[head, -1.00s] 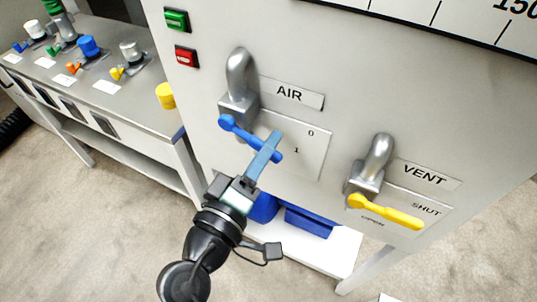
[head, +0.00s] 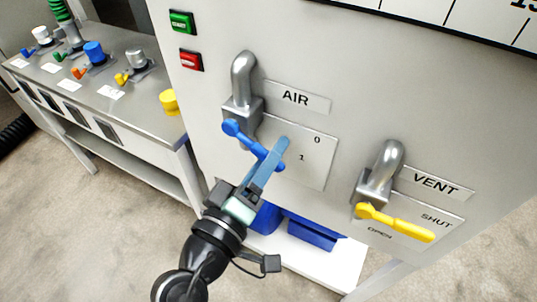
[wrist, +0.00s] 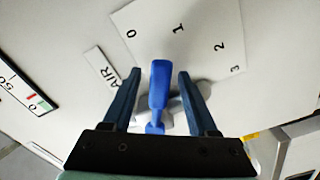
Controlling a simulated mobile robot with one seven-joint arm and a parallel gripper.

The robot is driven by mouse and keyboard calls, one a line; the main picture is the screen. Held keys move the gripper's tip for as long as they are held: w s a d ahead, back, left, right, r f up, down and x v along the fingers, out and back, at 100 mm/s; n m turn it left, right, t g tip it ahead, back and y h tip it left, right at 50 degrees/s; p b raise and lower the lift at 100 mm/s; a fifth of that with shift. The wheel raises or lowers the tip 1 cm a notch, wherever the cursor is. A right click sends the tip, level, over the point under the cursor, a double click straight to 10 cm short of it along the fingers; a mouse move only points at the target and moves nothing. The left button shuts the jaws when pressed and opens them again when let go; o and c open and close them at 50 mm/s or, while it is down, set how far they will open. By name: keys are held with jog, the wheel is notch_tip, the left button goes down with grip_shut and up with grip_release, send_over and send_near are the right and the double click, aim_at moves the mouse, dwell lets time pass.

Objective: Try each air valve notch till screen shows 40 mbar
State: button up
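The blue AIR valve lever (head: 243,139) slants down to the right from its silver pipe, its end near the mark 1 on the notch plate (head: 318,145). In the wrist view, the lever (wrist: 158,85) stands between the two fingers of my gripper (wrist: 160,78), with a gap on each side. My gripper (head: 278,150) is open around the lever's outer end. The wrist view shows plate marks 0, 1, 2 and 3 (wrist: 205,40); the lever points nearest 1. A scale (head: 455,12) shows only partly at top right; its reading is out of view.
The yellow VENT lever (head: 398,222) is to the right, pointing toward SHUT. Green (head: 181,22) and red (head: 191,60) buttons are at upper left. A side bench (head: 120,100) carries several small valves. Blue bins (head: 310,232) sit low behind my arm.

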jog(key=b+v, duration=0.1)
jog(key=v, duration=1.2)
jog(key=shift+w, duration=0.1)
